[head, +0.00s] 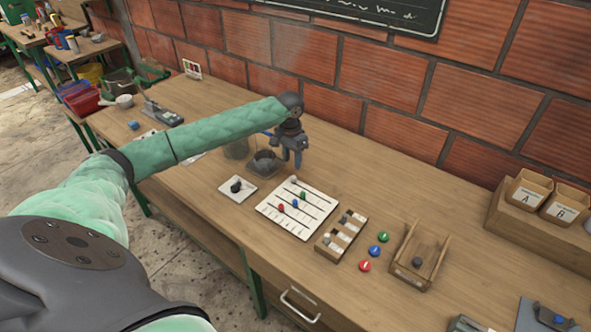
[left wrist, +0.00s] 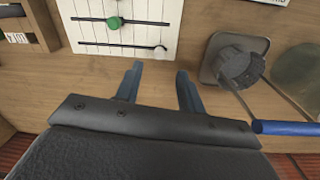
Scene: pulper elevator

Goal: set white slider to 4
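The white slider board (head: 272,210) lies flat on the bench, with dark slots and red, blue and green knobs. In the left wrist view, the board (left wrist: 150,18) shows a green knob (left wrist: 114,22) on one slot. A small pale knob (left wrist: 160,50), which looks like the white slider, is near the right end of the slot closest to my gripper. My left gripper (head: 293,163) is above the bench just behind the board. In the wrist view, its two fingers (left wrist: 158,68) are apart and empty, with the pale knob just beyond their tips. My right gripper is not in view.
A cup on a grey stand (head: 265,163) with a blue-handled tool is beside my gripper. A white plate with a dark knob (head: 237,188) is left of the board. A wooden compartment box (head: 341,236), coloured discs (head: 378,250) and an open wooden tray (head: 416,262) are to the right.

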